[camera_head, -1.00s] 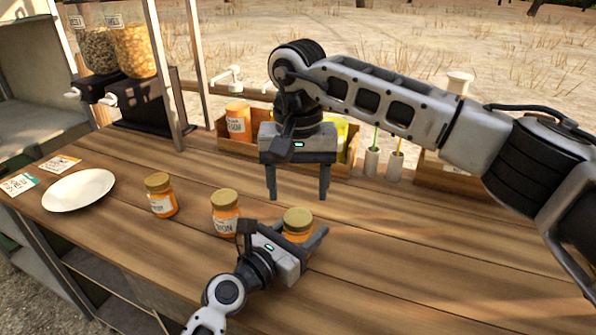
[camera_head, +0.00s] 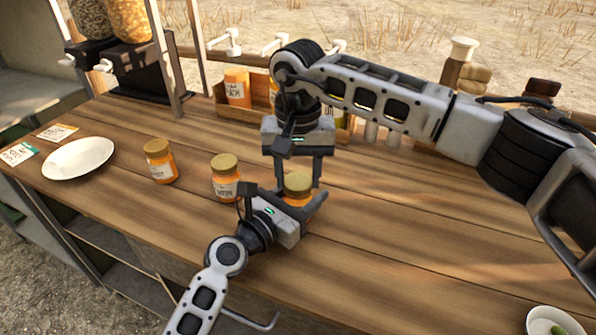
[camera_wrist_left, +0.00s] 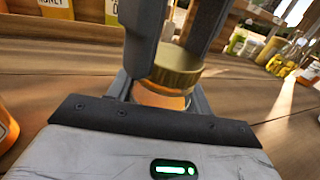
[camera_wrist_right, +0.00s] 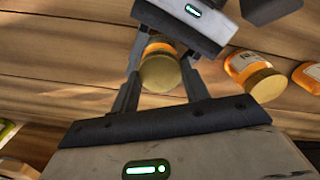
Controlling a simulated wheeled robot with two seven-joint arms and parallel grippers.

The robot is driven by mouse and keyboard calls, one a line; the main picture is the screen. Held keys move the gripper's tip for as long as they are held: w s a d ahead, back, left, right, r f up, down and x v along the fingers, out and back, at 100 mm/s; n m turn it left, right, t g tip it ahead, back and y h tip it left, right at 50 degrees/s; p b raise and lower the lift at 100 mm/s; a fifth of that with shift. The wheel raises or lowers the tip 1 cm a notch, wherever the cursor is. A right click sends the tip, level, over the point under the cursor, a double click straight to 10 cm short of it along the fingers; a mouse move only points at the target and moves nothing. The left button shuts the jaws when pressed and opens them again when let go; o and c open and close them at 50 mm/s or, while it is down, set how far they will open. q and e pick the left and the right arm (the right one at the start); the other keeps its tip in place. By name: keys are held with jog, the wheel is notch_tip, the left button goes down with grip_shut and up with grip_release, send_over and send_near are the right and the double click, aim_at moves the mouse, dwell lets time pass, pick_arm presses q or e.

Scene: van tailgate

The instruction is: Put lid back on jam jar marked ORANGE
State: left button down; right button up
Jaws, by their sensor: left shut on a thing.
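A jam jar of orange contents (camera_head: 297,200) stands on the wooden counter between the fingers of my left gripper (camera_head: 298,208), which is shut on it. Its label is hidden. A gold lid (camera_wrist_left: 177,68) is on top of this jar; I cannot tell whether it is seated tight. My right gripper (camera_head: 297,184) points down over the jar. In the right wrist view its open fingers (camera_wrist_right: 162,90) stand on both sides of the lid (camera_wrist_right: 160,73), with gaps. Two similar gold-lidded jars, one in the middle (camera_head: 225,178) and one at left (camera_head: 160,162), stand apart; their labels are too small to read.
A white plate (camera_head: 78,158) and label cards (camera_head: 58,132) lie at the left. Dispensers (camera_head: 128,72) and a wooden crate with jars (camera_head: 237,90) stand at the back. A bowl with green pieces (camera_head: 552,320) is at front right. The counter's right side is mostly clear.

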jog(key=m, duration=0.6)
jog(key=shift+m, duration=0.4)
jog(key=m, duration=1.4)
jog(key=shift+m, duration=0.4)
jog(key=m, duration=1)
jog(key=shift+f, duration=0.1)
jog(key=m, duration=1.2)
jog(key=o, duration=1.1)
